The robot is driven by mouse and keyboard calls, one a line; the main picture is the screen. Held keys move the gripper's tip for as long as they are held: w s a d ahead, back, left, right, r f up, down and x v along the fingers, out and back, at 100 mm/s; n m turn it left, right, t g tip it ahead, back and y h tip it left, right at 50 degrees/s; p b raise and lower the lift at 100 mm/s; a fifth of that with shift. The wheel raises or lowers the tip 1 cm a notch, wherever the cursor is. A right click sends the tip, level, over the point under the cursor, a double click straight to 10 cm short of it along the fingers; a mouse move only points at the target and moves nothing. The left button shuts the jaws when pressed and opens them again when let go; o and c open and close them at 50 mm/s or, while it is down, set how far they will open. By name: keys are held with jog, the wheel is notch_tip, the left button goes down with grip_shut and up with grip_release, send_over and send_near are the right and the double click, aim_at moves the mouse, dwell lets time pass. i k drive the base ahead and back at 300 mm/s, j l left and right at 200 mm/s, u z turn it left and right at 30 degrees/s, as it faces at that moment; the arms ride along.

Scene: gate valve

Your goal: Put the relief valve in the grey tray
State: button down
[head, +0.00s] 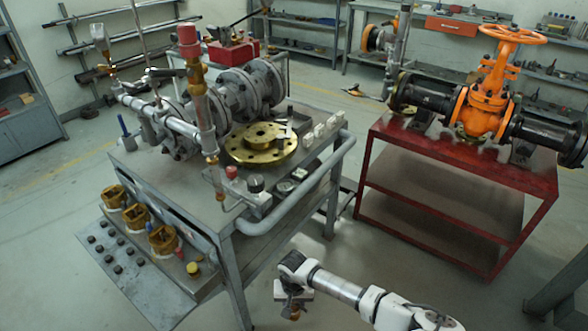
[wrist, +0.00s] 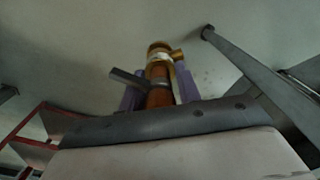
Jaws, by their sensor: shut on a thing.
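My gripper (head: 292,305) is at the bottom middle of the head view, over the floor in front of the grey bench. In the wrist view its two purplish fingers (wrist: 157,95) are closed on a brass and copper-coloured valve with a side stub and a grey lever, which looks like the relief valve (wrist: 158,70). In the head view only a small dark and brownish part of it shows below the wrist.
The grey bench (head: 225,190) carries pipework, a brass flange (head: 262,145) and a tall red-capped fitting (head: 188,45). A rounded grey rail (head: 300,195) runs along its near right edge. A red stand (head: 450,200) holds an orange gate valve (head: 485,95). Open floor lies between.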

aim_at(300, 124)
jog(key=i+l+u, duration=0.1)
jog(key=l, duration=0.2)
jog(key=i+l, duration=0.25)
jog(key=i+l+u, duration=0.15)
jog(key=l, duration=0.3)
jog(key=i+l, duration=0.15)
jog(key=l, duration=0.15)
jog(key=i+l+u, duration=0.15)
jog(key=l, duration=0.2)
jog(key=i+l, duration=0.1)
jog(key=l, duration=0.3)
jog(key=i+l+u, duration=0.15)
jog(key=l, duration=0.2)
